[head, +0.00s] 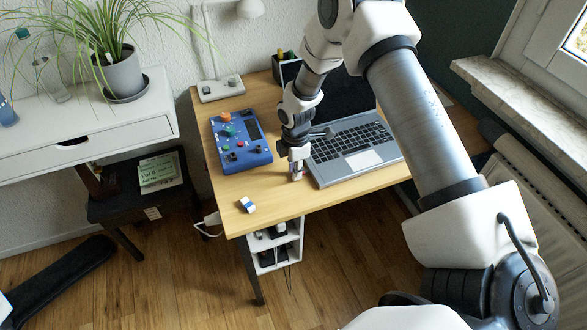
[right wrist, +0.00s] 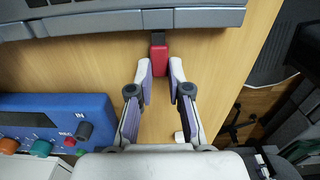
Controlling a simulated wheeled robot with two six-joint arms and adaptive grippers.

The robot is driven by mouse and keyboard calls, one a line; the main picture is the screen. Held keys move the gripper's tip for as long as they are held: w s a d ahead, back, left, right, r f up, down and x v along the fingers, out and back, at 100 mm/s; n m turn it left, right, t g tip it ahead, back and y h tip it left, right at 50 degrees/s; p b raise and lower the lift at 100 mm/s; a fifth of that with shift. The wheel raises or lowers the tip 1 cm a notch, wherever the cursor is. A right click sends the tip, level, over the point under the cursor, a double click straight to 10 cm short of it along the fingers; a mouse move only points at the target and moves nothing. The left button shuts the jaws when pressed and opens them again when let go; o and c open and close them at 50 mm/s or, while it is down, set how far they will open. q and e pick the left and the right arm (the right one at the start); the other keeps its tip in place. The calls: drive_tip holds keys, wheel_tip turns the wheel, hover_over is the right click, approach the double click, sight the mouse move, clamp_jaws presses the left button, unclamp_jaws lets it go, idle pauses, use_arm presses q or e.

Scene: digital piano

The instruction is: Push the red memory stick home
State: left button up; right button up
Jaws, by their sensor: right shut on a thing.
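The red memory stick (right wrist: 158,60) lies between the fingertips of my right gripper (right wrist: 161,70) in the right wrist view. The gripper is shut on it, close above the desk. The stick's dark plug end points at the side edge of the laptop (right wrist: 190,18) and meets or nearly meets it; I cannot tell whether any of the plug is inside a port. In the head view my right gripper (head: 297,172) is beside the left side of the open laptop (head: 352,145), and the stick is too small to make out. My left gripper is not in view.
A blue device with knobs (head: 240,152) sits left of the gripper, and also shows in the right wrist view (right wrist: 88,103). A small blue-and-white block (head: 247,204) lies near the front edge of the wooden desk (head: 275,209). The desk between them is clear.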

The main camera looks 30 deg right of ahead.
drive_tip(key=shift+s+d, duration=0.2)
drive_tip(key=shift+d, duration=0.55)
drive_tip(key=o, duration=0.9)
drive_tip(key=shift+p, duration=0.3)
wheel_tip(320, 180, up, 5)
drive_tip(key=p, duration=0.4)
drive_tip(key=shift+r, duration=0.1)
